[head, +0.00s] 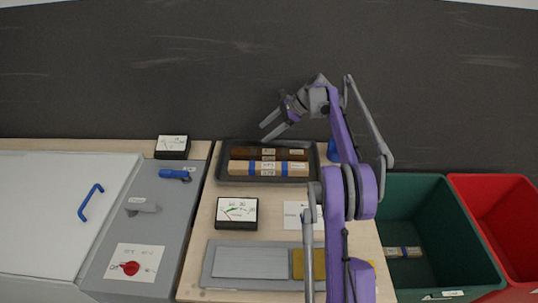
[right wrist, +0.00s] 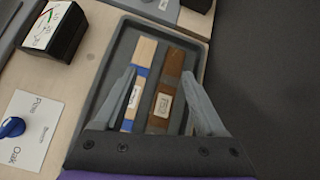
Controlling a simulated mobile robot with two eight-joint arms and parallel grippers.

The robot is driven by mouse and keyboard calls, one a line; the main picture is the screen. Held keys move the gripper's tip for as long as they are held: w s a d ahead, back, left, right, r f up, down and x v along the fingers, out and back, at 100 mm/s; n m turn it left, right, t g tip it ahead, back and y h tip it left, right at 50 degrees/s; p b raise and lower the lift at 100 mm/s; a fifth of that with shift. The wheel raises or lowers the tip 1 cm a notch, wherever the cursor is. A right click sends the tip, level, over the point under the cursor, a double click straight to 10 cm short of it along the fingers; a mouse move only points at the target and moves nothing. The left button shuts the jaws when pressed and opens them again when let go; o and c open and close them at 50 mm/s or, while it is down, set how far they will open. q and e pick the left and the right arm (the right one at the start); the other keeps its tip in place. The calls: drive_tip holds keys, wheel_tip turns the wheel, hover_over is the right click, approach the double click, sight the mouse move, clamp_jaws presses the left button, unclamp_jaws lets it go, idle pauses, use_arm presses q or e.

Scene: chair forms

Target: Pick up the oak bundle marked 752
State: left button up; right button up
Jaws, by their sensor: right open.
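A dark brown wood bundle (head: 242,153) lies in a black tray (head: 220,163) at the back of the bench. It also shows in the right wrist view (right wrist: 171,72), with a white label whose marking looks like 752. A pale wood bundle (head: 245,168) with blue bands lies beside it on the near side; it shows in the right wrist view (right wrist: 145,52) too, its label too small to read. My right gripper (head: 271,130) is open and empty above the tray. In the right wrist view both bundles show between its fingers (right wrist: 159,74). My left gripper is out of view.
A black-framed meter (head: 237,212) and a white card (head: 293,213) lie in front of the tray. The card reads Pine and Oak in the right wrist view (right wrist: 30,130). A green bin (head: 425,205) holding a banded bundle (head: 403,252) and a red bin (head: 500,205) stand right.

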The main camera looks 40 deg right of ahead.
drive_tip(key=d+f+m+t+y, duration=0.1)
drive_tip(key=d+f+m, duration=0.15)
drive_tip(key=d, duration=0.45)
approach(269, 151)
drive_tip(key=x, duration=0.3)
drive_tip(key=shift+f+m, duration=0.2)
drive_tip(key=shift+m, duration=0.05)
drive_tip(key=x, duration=0.7)
drive_tip(key=shift+r, duration=0.1)
clamp_jaws()
